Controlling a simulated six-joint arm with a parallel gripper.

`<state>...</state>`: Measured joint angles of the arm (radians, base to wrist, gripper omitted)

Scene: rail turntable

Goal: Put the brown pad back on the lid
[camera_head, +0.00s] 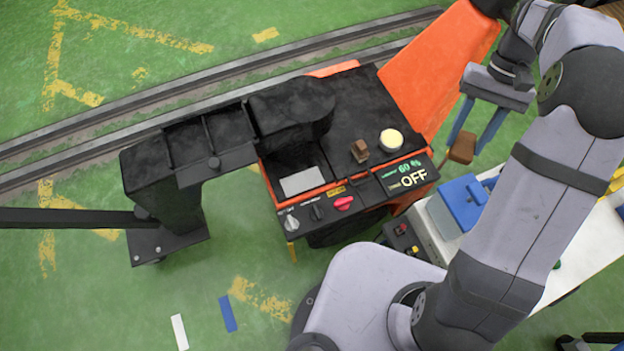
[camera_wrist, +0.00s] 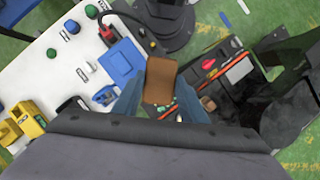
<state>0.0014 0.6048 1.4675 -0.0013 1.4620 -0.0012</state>
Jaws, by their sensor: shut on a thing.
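My gripper (camera_head: 465,146) is shut on a brown pad (camera_head: 462,152) and holds it up, to the right of the black-and-orange machine. In the wrist view the pad (camera_wrist: 160,82) shows large between the two blue fingers. The machine's black top panel (camera_head: 355,100) could be the lid; I cannot tell for certain. A small brown block (camera_head: 360,151) and a round cream knob (camera_head: 391,140) stand on this panel near its front edge. The block also shows in the wrist view (camera_wrist: 208,103). The pad is apart from the machine.
An orange panel (camera_head: 435,65) rises behind the machine on the right. The control strip (camera_head: 405,175) reads OFF. A white table (camera_head: 570,260) with a blue box (camera_head: 464,200) stands at the lower right. A black arm-like frame (camera_head: 215,150) stands left; rails run behind.

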